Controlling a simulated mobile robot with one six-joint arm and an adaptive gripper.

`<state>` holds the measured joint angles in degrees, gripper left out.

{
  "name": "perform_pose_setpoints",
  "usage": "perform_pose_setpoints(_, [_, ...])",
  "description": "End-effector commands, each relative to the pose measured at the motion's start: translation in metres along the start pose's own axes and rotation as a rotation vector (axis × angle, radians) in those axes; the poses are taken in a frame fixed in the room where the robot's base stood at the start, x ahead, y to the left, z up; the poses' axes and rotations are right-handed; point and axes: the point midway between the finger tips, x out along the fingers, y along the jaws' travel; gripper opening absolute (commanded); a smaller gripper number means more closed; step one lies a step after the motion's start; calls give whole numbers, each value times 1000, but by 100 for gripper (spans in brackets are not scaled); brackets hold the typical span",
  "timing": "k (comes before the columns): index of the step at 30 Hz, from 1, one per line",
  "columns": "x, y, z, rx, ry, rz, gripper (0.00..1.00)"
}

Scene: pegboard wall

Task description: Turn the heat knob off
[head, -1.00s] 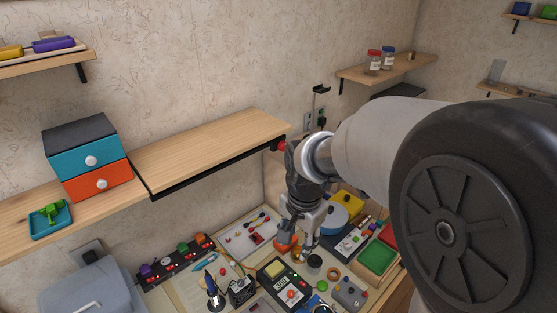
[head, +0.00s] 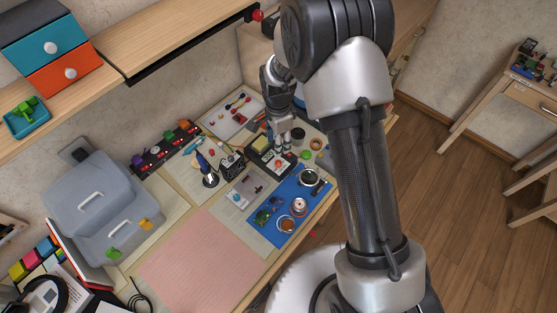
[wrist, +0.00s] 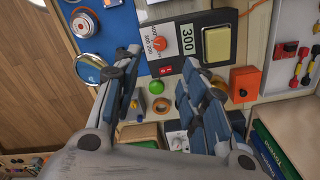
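The heat knob (wrist: 159,43) is a round orange-red knob on a white dial with numbers, on the dark soldering station (wrist: 212,18). The station's display reads 300, and a small red switch (wrist: 166,71) sits near the knob. In the wrist view my gripper (wrist: 160,62) is open, its two fingers spread to either side of the knob and switch, with nothing between them. I cannot tell how high it is above the panel. In the head view my gripper (head: 287,146) is over the station (head: 263,164) and partly hides it.
A blue mat (head: 281,222) with small parts lies in front of the station. A soldering iron in its stand (head: 208,175) is to the left. A pink mat (head: 200,262) is clear.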

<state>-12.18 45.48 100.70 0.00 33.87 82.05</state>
Motion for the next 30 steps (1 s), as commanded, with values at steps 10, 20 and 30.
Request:
perform_pose_setpoints(10, [78,0,0,-1,0,2,39])
perform_pose_setpoints(20, [113,0,0,-1,0,-1,39])
perform_pose_setpoints(30, [114,0,0,-1,0,-1,37])
